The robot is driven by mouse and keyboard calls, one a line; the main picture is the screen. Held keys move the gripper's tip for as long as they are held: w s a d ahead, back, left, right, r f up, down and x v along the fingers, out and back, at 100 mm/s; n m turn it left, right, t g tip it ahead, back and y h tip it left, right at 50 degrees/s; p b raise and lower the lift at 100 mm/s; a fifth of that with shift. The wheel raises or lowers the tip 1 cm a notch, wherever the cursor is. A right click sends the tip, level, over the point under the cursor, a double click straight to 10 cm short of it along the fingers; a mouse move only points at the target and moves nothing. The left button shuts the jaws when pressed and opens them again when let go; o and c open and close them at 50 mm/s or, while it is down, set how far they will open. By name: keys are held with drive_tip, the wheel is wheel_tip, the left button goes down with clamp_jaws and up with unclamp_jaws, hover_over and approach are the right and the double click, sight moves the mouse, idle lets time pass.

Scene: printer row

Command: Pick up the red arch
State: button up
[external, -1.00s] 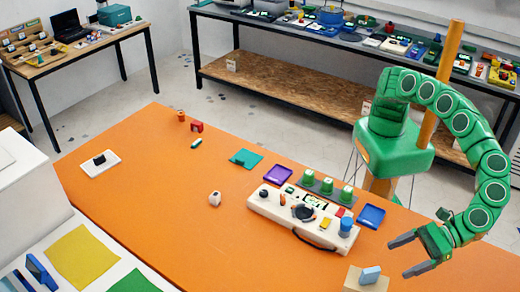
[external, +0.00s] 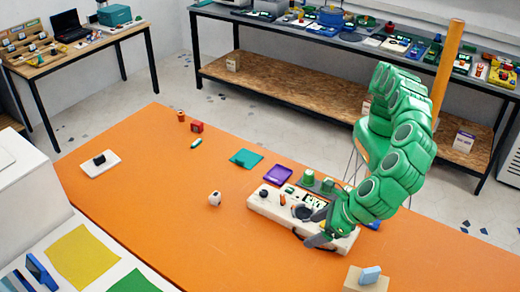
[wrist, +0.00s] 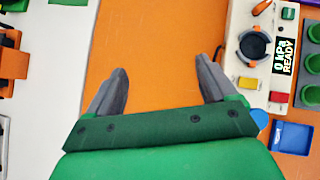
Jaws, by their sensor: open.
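The red arch (external: 196,127) is small and sits near the far left edge of the orange table (external: 160,200) in the external view. Its opening is hard to make out. It does not show in the wrist view. My gripper (external: 316,228) is over the front part of the cream console, far to the right of the arch and nearer the camera. In the wrist view my gripper (wrist: 163,68) has its two grey fingers wide apart, with only bare orange tabletop between them.
An orange cylinder (external: 181,116) stands close beside the arch, and a small green piece (external: 196,143) lies in front. A teal piece (external: 246,158), purple tray (external: 279,174) and white object (external: 214,198) lie between. The cream console (wrist: 240,75) is right of the fingers.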

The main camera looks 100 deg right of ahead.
drive_tip(key=w+d+f+m+g+y, duration=0.1)
drive_tip(key=w+d+m+g+y, duration=0.25)
drive_tip(key=w+d, duration=0.7)
drive_tip(key=w+d+f+m+g+y, duration=0.2)
drive_tip(key=w+d+m, duration=0.25)
drive_tip(key=d, duration=1.15)
drive_tip(key=w+d+f+m+g+y, duration=0.1)
drive_tip(key=w+d+m+g+y, duration=0.15)
drive_tip(key=w+d, duration=0.85)
drive_tip(key=d+r+m+t+y, duration=0.2)
drive_tip(key=d+r+m+t, duration=0.1)
drive_tip(key=d, duration=1.3)
drive_tip(key=d+r+m+t+y, duration=0.2)
drive_tip(key=d+r+m+y, duration=0.15)
drive_tip(key=d, duration=1.35)
drive_tip(key=d+r+m+t+y, duration=0.2)
drive_tip(key=d+r+t, duration=0.1)
drive_tip(key=d, duration=1.3)
approach(196, 133)
drive_tip(key=shift+h, duration=0.35)
drive_tip(key=r, duration=0.1)
drive_tip(key=a+r, duration=0.1)
drive_tip(key=w+a+r, duration=0.1)
drive_tip(key=shift+r, duration=0.25)
drive_tip(key=shift+f, duration=0.55)
drive_tip(key=shift+r+x, duration=0.1)
drive_tip(key=shift+x, duration=1.8)
drive_tip(key=shift+r+x, duration=0.15)
drive_tip(key=shift+x, duration=1.75)
drive_tip(key=shift+w, duration=0.15)
